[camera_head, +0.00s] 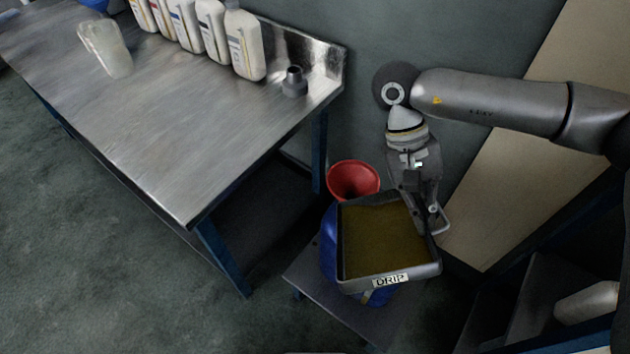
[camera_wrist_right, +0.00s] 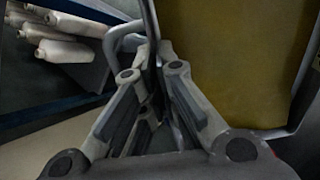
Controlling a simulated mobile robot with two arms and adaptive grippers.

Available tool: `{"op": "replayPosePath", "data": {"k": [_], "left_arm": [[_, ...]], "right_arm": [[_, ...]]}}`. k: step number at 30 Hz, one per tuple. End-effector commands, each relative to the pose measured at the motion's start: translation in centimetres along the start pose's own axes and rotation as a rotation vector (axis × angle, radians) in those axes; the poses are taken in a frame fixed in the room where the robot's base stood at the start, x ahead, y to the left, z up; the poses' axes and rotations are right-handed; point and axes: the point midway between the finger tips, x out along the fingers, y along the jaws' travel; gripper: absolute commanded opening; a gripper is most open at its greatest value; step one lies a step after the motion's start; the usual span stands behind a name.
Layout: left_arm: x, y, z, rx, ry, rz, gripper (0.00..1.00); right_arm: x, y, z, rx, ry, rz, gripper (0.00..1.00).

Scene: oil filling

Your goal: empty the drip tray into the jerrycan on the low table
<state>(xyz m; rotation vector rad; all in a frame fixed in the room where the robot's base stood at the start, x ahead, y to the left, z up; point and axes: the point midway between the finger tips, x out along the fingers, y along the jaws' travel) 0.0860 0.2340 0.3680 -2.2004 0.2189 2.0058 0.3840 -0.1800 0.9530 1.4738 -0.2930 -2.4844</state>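The drip tray (camera_head: 390,280) is a dark rectangular pan labelled DRIP, with brownish oil (camera_head: 385,240) in it. It looks about level and hangs above the blue jerrycan (camera_head: 328,243), hiding most of it. A red funnel (camera_head: 353,178) shows just behind the tray's far left corner. The low table (camera_head: 310,272) is under the jerrycan. My right gripper (camera_head: 432,210) is at the tray's right side, shut on its wall or handle; in the right wrist view the fingers (camera_wrist_right: 150,75) meet at the tray's edge, beside a metal handle loop (camera_wrist_right: 122,38). My left gripper is not in view.
A steel workbench (camera_head: 170,130) stands at the left with several white bottles (camera_head: 245,45), a clear jug (camera_head: 106,48) and a small dark nozzle-like part (camera_head: 294,82). A shelf with white bottles (camera_head: 588,302) is at the lower right. The floor at lower left is clear.

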Motion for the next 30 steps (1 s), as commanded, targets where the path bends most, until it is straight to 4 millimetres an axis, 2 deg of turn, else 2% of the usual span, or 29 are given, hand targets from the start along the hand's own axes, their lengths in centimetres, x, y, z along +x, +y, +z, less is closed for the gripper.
{"op": "replayPosePath", "data": {"k": [11, 21, 30], "left_arm": [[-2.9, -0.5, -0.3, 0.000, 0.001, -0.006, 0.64], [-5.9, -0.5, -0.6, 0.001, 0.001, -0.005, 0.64], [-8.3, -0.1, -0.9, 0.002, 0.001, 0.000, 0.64]], "right_arm": [[-2.2, -6.3, -2.0, 0.303, -0.115, -0.175, 0.00], [-5.1, -13.1, -4.2, 0.756, -0.277, -0.434, 0.00], [-7.0, -17.3, -6.2, 1.185, -0.426, -0.676, 0.00]]}}
